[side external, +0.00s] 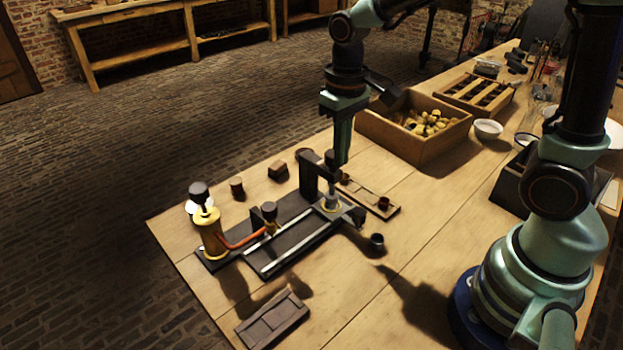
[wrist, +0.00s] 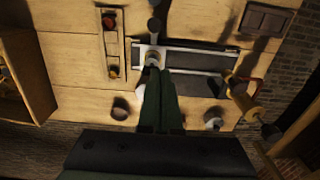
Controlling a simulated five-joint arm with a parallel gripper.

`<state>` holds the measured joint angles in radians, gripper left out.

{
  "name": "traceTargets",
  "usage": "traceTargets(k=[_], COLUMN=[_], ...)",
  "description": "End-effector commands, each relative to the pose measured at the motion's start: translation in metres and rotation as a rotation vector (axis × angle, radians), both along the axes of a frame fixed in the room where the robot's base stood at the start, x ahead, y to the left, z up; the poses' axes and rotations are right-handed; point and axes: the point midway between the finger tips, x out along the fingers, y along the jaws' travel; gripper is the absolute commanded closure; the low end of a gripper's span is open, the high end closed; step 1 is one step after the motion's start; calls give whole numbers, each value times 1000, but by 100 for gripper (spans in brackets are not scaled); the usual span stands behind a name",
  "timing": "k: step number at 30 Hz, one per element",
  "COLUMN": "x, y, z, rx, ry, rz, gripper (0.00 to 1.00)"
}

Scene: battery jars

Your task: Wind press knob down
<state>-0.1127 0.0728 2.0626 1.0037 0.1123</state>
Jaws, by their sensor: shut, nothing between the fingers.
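The press (side external: 309,178) is a dark upright with a short arm, standing at the right end of a dark base. A dark knob (side external: 330,158) shows at the head of the press, partly covered by my gripper. A small pale jar (side external: 331,202) sits under the head; a pale yellowish round top (wrist: 152,58) shows just beyond my fingertips in the wrist view. My gripper (side external: 341,168) points down, shut and empty, right beside the press head. In the wrist view its fingers (wrist: 159,72) lie together. I cannot tell whether they touch the knob.
A brass cylinder (side external: 211,236) with a dark top stands at the base's left end, with a red cable. A wooden crate (side external: 428,151) stands behind.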

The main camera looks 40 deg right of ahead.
Motion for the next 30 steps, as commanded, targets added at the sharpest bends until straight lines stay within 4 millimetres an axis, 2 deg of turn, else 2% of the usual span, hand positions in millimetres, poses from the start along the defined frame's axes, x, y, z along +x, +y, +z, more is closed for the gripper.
traceTargets(k=[13,25,30], x=[0,-1,0], y=[0,0,-15], z=[48,54,63], rx=[0,0,0], ry=[-1,2,0], rz=[0,-1,-5], gripper=[100,100,100])
